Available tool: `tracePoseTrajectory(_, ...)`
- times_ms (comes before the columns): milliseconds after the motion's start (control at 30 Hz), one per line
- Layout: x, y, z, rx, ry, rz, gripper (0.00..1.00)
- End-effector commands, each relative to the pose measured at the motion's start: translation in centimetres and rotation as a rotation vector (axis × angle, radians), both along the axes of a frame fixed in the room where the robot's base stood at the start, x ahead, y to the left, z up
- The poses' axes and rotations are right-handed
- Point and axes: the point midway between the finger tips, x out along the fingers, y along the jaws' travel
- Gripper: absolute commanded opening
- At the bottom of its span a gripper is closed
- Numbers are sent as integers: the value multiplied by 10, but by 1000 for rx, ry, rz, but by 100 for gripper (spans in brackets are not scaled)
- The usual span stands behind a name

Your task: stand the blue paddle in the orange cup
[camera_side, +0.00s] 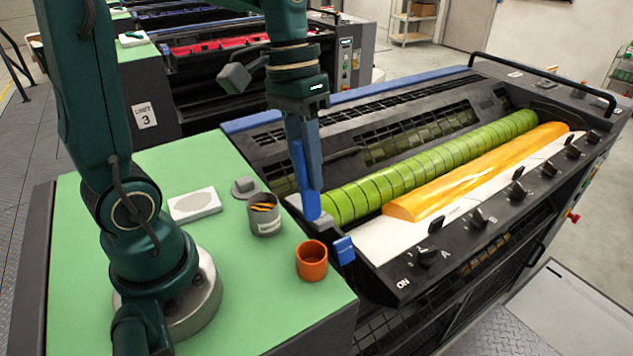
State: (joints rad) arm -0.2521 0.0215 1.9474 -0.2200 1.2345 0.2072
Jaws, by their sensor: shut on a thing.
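The blue paddle (299,166) hangs roughly upright from my gripper (313,184), which points down and is shut on it. The orange cup (311,262) stands upright near the right edge of the green table, below the gripper in the picture and apart from the paddle. I see nothing standing in the cup.
A grey tin (264,216) with orange ink, its lid (245,187) and a pale flat block (195,204) are left of the cup. A blue block (344,250) sits right of it. The ink unit has a green roller (430,165) and orange ink (480,170).

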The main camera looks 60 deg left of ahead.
Motion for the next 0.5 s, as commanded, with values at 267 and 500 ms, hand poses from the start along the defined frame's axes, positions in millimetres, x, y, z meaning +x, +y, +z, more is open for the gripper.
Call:
tracePoseTrajectory(267,-11,-28,2,84,24,-144,0)
tracePoseTrajectory(500,-12,-29,-4,108,34,-151,0)
